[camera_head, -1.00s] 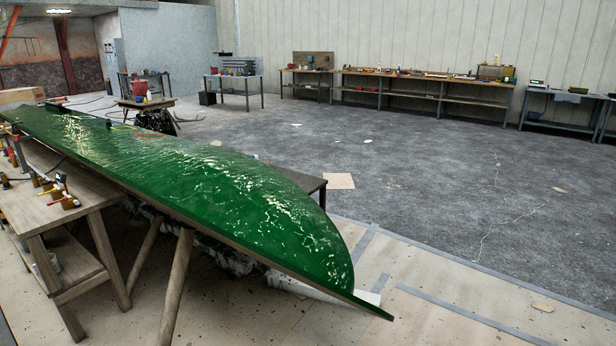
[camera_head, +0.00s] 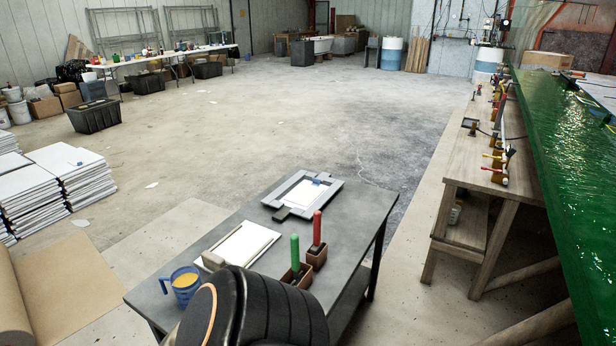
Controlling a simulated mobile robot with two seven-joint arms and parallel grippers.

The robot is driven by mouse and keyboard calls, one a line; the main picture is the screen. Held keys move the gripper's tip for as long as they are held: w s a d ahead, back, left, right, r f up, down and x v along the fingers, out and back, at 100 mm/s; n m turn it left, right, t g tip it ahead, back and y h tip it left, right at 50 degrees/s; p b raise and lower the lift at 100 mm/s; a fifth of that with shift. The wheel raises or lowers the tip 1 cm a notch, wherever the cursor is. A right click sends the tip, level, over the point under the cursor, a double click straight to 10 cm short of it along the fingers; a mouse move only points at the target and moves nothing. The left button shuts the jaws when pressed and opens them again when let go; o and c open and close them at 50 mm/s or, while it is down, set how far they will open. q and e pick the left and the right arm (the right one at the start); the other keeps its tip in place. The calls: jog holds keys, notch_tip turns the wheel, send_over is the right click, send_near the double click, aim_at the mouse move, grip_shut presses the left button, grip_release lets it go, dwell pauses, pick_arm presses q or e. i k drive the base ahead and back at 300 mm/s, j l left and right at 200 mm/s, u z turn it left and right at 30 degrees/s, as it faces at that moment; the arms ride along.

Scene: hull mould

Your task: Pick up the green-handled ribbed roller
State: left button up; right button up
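A green-handled tool (camera_head: 295,254) stands upright in a small brown holder (camera_head: 303,281) on the grey table (camera_head: 222,236), near its front right. Its lower end is hidden in the holder, so I cannot see ribs. A similar red-handled tool (camera_head: 317,229) stands upright just behind it to the right, in its own brown holder (camera_head: 316,261). Neither of my grippers is in view. A dark rounded part, probably of my own arm, covers the table's front edge.
The table also bears a blue jug (camera_head: 183,284) of yellow liquid, a white board (camera_head: 240,244) and a grey frame (camera_head: 302,194). A wooden bench (camera_head: 463,164) and green hull mould (camera_head: 568,175) stand right. A paper roll (camera_head: 20,310) lies left. The floor behind is largely open.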

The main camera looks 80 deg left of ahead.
aim_at(294, 239)
jog(key=u, duration=1.5)
